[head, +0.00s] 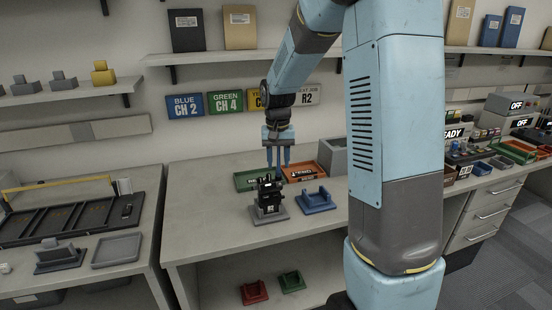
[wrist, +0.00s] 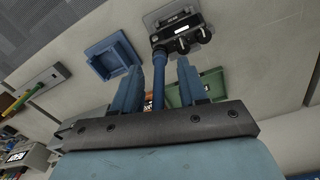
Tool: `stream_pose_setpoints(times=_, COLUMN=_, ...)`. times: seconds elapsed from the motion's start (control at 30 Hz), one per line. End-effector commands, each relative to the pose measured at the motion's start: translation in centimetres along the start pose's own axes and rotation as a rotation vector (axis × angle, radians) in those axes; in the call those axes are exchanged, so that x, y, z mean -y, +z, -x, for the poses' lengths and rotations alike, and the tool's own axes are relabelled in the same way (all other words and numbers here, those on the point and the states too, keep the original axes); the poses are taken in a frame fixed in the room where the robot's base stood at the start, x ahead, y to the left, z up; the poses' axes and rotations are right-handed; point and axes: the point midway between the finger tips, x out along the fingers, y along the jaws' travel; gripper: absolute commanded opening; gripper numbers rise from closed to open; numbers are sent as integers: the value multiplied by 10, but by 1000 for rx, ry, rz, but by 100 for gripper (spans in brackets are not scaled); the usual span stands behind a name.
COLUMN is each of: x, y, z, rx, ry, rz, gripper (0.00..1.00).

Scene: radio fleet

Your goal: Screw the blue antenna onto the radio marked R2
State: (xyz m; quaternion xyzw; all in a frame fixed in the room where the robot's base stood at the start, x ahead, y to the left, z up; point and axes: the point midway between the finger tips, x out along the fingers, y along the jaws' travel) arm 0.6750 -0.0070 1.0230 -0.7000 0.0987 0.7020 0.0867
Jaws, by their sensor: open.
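The black radio (head: 268,190) stands upright in a grey holder on the middle bench; its label is too small to read. In the wrist view the radio (wrist: 181,38) shows from above with its knobs. The blue antenna (wrist: 159,82) rises from one corner of the radio's top; whether it is fully seated cannot be told. My gripper (head: 278,160) is above the radio, pointing down. In the wrist view its two blue fingers (wrist: 158,66) stand open on either side of the antenna, with gaps between.
A blue cradle (head: 318,204) stands empty right of the radio. A green tray (head: 246,180) and an orange tray (head: 291,171) lie behind, near a grey bin (head: 333,157). A wall sign (head: 305,95) reads R2. The bench's front left is clear.

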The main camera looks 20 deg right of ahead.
Motion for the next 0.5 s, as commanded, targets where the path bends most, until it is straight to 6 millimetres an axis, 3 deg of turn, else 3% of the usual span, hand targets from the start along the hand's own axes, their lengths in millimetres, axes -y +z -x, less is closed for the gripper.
stream_pose_setpoints(times=0.07, x=0, y=0, z=0, rx=0, ry=0, rz=0, gripper=42)
stream_pose_setpoints(times=0.5, x=0, y=0, z=0, rx=0, ry=0, rz=1, gripper=0)
